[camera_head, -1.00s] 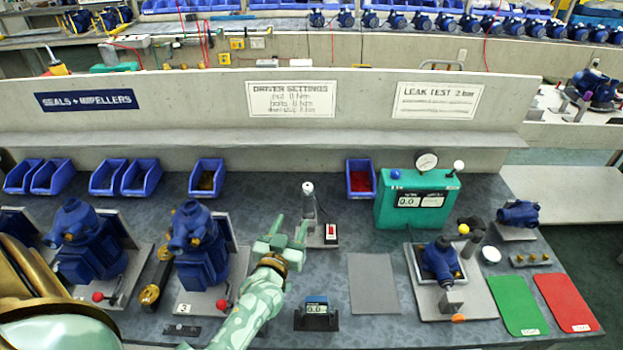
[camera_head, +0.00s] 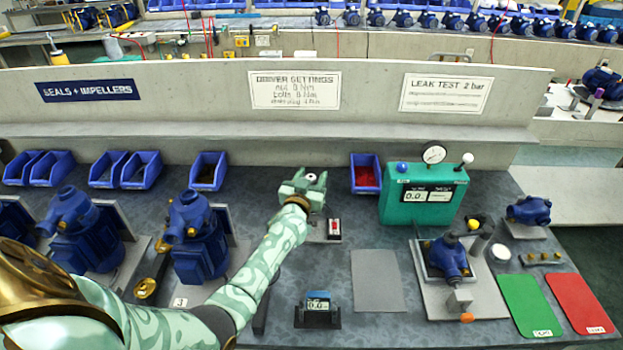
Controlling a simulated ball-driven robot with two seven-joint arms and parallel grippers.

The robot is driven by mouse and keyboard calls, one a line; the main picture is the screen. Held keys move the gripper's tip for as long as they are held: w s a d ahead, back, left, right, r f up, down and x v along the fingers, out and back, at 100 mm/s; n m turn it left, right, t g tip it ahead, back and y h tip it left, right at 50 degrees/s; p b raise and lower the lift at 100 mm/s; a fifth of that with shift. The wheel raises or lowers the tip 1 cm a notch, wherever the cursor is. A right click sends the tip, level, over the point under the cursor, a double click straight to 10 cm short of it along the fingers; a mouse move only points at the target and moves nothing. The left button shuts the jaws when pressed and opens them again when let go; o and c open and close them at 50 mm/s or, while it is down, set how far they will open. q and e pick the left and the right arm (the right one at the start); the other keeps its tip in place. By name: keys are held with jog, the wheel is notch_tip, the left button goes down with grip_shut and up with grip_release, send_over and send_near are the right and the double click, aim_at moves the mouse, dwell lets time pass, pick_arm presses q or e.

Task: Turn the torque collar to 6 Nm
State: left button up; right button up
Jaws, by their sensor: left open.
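The upright driver stands on a grey base at the middle of the bench; only its pale top (camera_head: 311,177) shows. Its collar is hidden behind my gripper, so I cannot read its setting. My pale green left gripper (camera_head: 306,182) is open at the driver's upper end, with the pale top showing between its fingers. I cannot tell whether the fingers touch it. A small display (camera_head: 318,304) stands in front, with digits too small to read surely. The settings sign (camera_head: 295,90) hangs on the back wall. My right gripper is out of view.
A red switch (camera_head: 334,227) sits just right of the driver. A red-filled blue bin (camera_head: 366,174) and the green leak tester (camera_head: 425,198) stand farther right. Blue pumps (camera_head: 198,237) stand left of my arm. The grey mat (camera_head: 376,280) is bare.

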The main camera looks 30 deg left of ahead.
pick_arm(q)
jog(key=c, duration=1)
